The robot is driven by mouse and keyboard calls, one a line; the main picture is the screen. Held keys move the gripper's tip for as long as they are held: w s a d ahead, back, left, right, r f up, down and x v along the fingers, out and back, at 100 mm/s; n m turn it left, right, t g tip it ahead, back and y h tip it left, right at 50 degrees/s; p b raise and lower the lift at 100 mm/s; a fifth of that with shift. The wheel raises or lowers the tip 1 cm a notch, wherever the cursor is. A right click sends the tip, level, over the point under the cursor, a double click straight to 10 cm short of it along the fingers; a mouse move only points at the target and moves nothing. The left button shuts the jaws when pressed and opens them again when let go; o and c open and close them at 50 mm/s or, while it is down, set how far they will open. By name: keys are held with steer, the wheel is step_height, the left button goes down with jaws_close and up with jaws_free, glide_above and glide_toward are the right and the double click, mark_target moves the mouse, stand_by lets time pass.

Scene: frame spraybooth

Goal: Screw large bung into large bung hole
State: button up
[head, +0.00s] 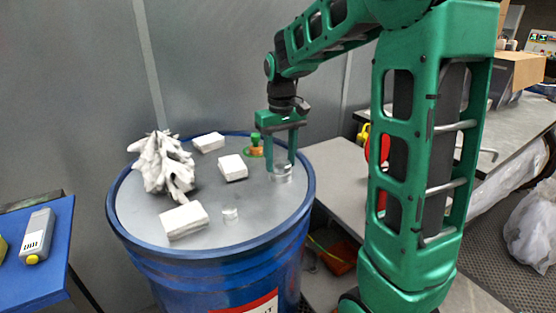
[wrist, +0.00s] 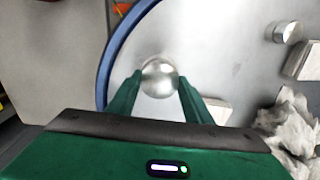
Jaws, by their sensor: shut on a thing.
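My gripper (head: 279,164) points down over the right side of the grey top of a blue drum (head: 210,262). Its two green fingers are shut on the large bung (head: 281,174), a round silvery metal piece. In the wrist view the bung (wrist: 160,72) shows between the fingertips (wrist: 158,88), close to the drum's blue rim. The bung is at or just above the drum top; I cannot tell whether it sits in the large bung hole, which is hidden from view. A smaller metal bung (head: 231,214) stands on the front of the drum top, apart from the gripper.
White blocks (head: 184,220) and a crumpled white rag (head: 162,164) lie on the drum top. A green and orange fitting (head: 255,146) is at its back edge. A blue table (head: 50,250) stands left, a grey bench (head: 335,170) right.

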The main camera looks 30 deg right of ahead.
steer(key=m, duration=0.3)
steer(key=shift+a, duration=0.1)
steer(key=m, duration=0.3)
steer(key=shift+m, duration=0.9)
steer(key=m, duration=0.4)
steer(key=shift+m, duration=0.4)
